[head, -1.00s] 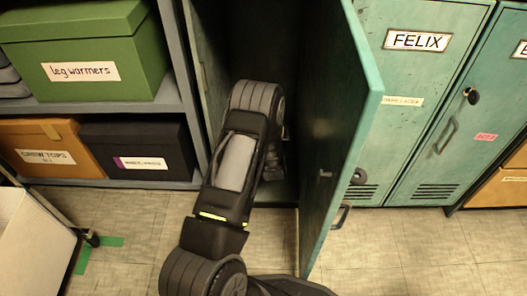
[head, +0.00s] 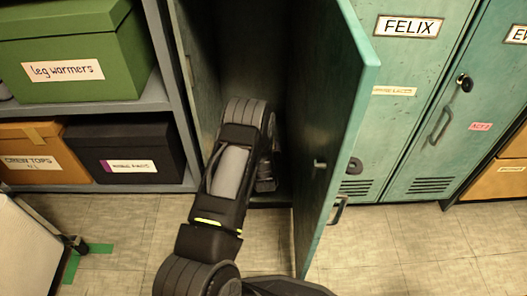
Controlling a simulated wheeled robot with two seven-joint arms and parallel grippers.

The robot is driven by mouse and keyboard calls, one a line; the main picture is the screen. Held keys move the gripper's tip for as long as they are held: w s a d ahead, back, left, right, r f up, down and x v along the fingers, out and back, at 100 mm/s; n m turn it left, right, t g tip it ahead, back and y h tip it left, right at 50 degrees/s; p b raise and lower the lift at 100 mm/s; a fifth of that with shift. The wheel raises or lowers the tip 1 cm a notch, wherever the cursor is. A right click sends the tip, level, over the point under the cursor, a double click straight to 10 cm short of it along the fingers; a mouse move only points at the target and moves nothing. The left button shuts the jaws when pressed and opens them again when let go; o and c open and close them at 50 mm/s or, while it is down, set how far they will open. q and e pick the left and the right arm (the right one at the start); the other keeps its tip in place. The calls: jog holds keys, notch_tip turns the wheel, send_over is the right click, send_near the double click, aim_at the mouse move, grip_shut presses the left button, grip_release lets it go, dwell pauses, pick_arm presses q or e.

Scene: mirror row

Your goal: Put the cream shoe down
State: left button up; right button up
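The cream shoe is not visible in the head view. An arm of mine, apparently the right one, rises from the bottom middle and bends down into an open teal locker (head: 290,60). Its dark wrist end (head: 265,180) shows low inside the locker, near the locker floor. The fingertips are hidden behind the arm and in shadow, so I cannot tell whether that gripper is open or shut, or what it holds. My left gripper is not in view.
The open locker door (head: 340,150) stands just right of my arm. Closed lockers, one labelled FELIX (head: 407,26), are further right. A shelf at left holds a green box (head: 75,50), an orange box (head: 40,152) and a black box (head: 130,150). Tiled floor is clear at lower right.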

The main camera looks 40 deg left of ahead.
pick_arm(q)
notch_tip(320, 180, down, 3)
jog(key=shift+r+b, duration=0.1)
jog(key=shift+b, duration=0.45)
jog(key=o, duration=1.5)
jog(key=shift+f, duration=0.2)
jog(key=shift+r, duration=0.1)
